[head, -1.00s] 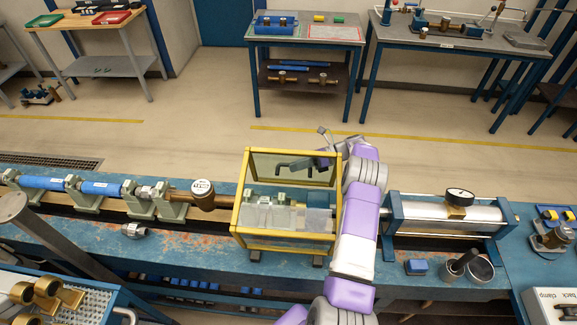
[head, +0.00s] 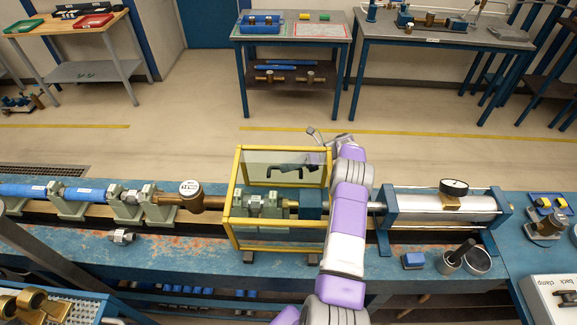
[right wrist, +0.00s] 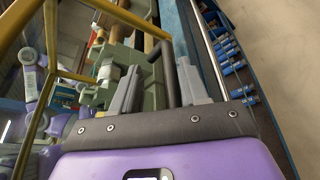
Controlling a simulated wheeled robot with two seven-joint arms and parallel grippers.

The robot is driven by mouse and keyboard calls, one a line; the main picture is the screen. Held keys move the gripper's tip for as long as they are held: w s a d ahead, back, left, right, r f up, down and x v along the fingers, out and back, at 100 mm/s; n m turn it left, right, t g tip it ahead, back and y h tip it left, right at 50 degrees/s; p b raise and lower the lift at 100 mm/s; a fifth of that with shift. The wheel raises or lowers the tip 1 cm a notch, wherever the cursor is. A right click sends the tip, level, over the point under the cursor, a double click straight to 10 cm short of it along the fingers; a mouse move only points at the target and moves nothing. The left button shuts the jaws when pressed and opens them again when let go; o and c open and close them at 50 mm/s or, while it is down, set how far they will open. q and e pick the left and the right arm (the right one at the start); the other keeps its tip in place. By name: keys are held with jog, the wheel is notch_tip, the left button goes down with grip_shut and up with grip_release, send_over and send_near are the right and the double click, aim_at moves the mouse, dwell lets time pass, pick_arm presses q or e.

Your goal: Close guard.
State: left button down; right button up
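The guard is a yellow frame with clear panels (head: 233,190) over the middle of the test line. A black bar handle (head: 285,169) shows near the top of its clear panel. The panel's exact angle is hard to tell. My right arm reaches over the guard's right side, and its gripper is partly hidden behind the guard in the head view. In the right wrist view the right gripper (right wrist: 158,92) has its two grey fingers apart, with the dark handle (right wrist: 168,72) between them. Contact with either finger is unclear. My left gripper is not in view.
Green clamps (head: 266,204) and a blue fitting (head: 311,205) sit inside the guard. A silver cylinder with a gauge (head: 440,208) stands to its right. A brass meter (head: 190,195) is to its left. A small blue block (head: 413,261) lies on the front of the bench (head: 190,258).

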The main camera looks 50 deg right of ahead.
jog(key=shift+r, duration=0.1)
notch_tip(320, 180, up, 10)
dwell(0.6)
jog(key=shift+p, duration=0.75)
jog(key=shift+c, duration=0.3)
